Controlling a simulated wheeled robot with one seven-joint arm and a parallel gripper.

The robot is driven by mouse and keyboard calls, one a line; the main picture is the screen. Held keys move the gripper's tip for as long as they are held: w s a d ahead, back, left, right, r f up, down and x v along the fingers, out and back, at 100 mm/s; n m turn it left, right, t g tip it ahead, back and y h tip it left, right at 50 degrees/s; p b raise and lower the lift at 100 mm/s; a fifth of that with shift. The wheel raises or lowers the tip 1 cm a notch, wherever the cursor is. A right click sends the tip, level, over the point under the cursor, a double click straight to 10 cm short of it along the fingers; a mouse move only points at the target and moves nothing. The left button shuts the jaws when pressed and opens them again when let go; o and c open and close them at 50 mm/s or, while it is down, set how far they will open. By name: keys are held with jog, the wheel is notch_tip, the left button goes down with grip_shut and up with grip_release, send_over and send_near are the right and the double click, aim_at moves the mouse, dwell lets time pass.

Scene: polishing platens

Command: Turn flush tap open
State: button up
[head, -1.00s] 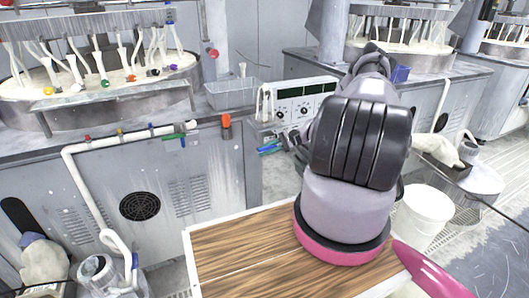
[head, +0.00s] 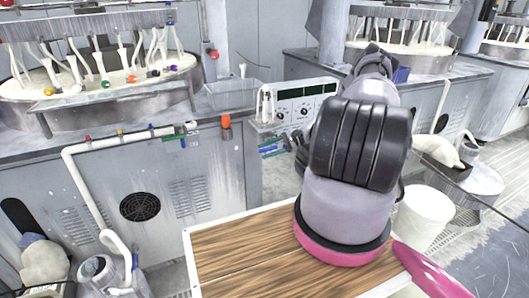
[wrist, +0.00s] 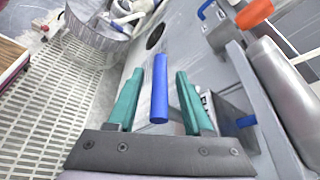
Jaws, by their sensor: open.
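My gripper (wrist: 159,73) is open in the wrist view, with one green finger on each side of a blue bar (wrist: 160,92). The bar looks like a tap lever and points toward the camera; a narrow gap shows on both sides. I cannot tell for sure whether it belongs to the flush tap, as its mount is hidden. In the head view my gripper (head: 271,147) is small, left of my arm and in front of the control box. Its fingertips and the bar are hard to separate there.
A control box (head: 300,101) with knobs stands on the bench edge behind my gripper. An orange handle (head: 226,121) hangs to its left; orange also shows in the wrist view (wrist: 254,13). A white bucket (head: 424,214) stands at right. A wooden top (head: 235,262) lies in front.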

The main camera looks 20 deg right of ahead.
jog(key=v, duration=0.9)
jog(key=shift+d+r, duration=0.1)
jog(key=shift+d, duration=0.25)
jog(key=shift+r, duration=0.1)
notch_tip(320, 180, up, 31)
jog(key=n+g+h, duration=0.3)
jog(key=n+h, duration=0.3)
jog(key=h, duration=0.3)
send_over(276, 146)
jog(key=s+a, duration=0.7)
jog(key=a, duration=0.1)
jog(key=s+a+r+n+t+h, duration=0.1)
jog(key=s+a+r+t, duration=0.2)
jog(key=s+r, duration=0.4)
jog(key=s+a+r+n+t+h, duration=0.1)
jog(key=s+a+r+t, duration=0.3)
jog(key=s, duration=1.3)
notch_tip(276, 146, up, 5)
jog(key=shift+a+f+n+h, duration=0.2)
jog(key=shift+a+n+h, duration=0.2)
jog(key=shift+a+h, duration=0.25)
